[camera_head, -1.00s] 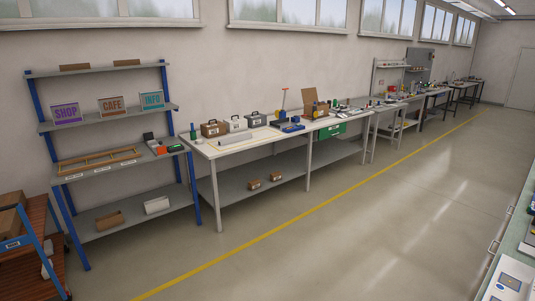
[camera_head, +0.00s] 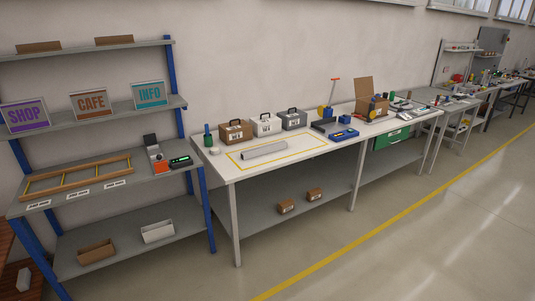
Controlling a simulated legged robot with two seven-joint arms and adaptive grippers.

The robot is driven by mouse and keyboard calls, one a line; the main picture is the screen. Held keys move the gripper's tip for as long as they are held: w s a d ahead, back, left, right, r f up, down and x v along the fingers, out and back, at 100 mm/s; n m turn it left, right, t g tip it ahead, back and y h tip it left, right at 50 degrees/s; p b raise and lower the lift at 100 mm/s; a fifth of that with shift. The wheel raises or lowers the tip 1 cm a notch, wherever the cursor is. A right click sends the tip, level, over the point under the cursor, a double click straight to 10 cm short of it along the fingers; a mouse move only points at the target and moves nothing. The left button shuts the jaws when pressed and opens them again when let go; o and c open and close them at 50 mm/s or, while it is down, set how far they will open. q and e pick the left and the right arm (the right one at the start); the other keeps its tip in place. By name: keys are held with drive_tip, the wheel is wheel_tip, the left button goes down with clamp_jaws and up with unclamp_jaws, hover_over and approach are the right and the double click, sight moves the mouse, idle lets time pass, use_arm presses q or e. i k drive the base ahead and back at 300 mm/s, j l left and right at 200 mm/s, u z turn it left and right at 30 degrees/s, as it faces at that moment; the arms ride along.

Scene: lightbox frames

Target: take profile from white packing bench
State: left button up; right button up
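The white packing bench (camera_head: 220,172) stands against the wall in the middle of the view. A grey profile (camera_head: 264,151), a long straight bar, lies flat on its top inside a yellow marked rectangle (camera_head: 304,149). The profile lies near the bench's left end, and nothing touches it from above. Neither of my grippers shows in the view.
A blue-posted shelf (camera_head: 80,129) with signs and a wooden frame stands left of the bench. Several cases, including a brown one (camera_head: 235,132), stand behind the profile. A blue tool (camera_head: 342,134) and an open carton (camera_head: 369,103) are farther right. The floor (camera_head: 400,240) in front is clear.

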sight(253, 152)
drive_tip(key=i, duration=1.3)
drive_tip(key=i+l, duration=0.4)
drive_tip(key=i, duration=0.2)
drive_tip(key=i+l, duration=0.45)
drive_tip(key=i, duration=0.2)
